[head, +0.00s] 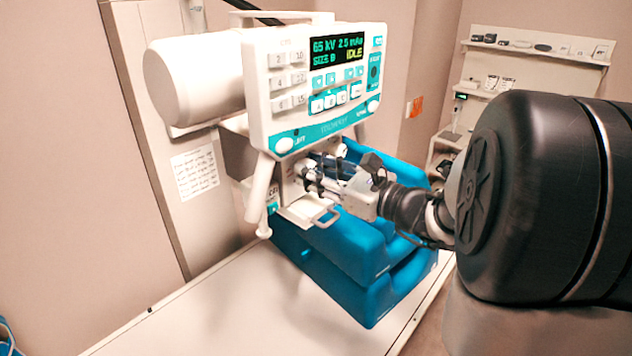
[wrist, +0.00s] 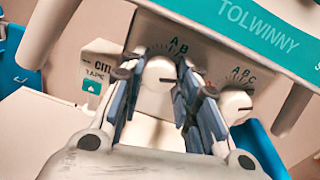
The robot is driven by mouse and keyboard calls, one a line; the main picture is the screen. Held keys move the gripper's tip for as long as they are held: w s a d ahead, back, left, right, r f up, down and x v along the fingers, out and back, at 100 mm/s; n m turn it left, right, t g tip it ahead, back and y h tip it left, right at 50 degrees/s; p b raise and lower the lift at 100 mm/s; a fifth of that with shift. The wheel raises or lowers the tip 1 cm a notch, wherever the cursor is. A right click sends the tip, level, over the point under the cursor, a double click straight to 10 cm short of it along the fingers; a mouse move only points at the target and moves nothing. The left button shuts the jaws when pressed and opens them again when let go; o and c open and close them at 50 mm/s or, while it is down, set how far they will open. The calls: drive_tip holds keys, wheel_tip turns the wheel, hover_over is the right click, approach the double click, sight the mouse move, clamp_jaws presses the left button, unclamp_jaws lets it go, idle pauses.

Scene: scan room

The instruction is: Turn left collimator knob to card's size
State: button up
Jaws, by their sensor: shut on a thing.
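The left collimator knob (wrist: 158,88) is a pale round knob under a dial marked A and B; any further letter is hidden by a finger. A short dark mark shows on its face, but which letter it points to I cannot tell. My gripper (wrist: 164,86) is shut on this knob, one finger on each side. In the head view my gripper (head: 308,180) reaches the collimator under the console. The right knob (wrist: 235,105) has a dial marked A, B, C.
The console (head: 315,90) overhangs the knobs; its screen (head: 336,50) reads 65 kV, 2.5 mAs, SIZE B, IDLE. A handled tray (head: 308,211) sits just below my gripper. Blue cushions (head: 350,255) lie on the white table (head: 240,310). Shelves (head: 520,55) stand at the back right.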

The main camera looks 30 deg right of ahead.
drive_tip(key=n+b, duration=0.1)
drive_tip(key=b, duration=0.1)
drive_tip(key=n+b, duration=0.2)
drive_tip(key=b, duration=0.1)
drive_tip(key=n+b, duration=0.2)
drive_tip(key=shift+f, duration=0.25)
drive_tip(key=n+b, duration=0.3)
drive_tip(key=b, duration=0.1)
drive_tip(key=shift+r, duration=0.3)
drive_tip(key=o, duration=1.1)
drive_tip(key=shift+c, duration=0.2)
drive_tip(key=v, duration=1.2)
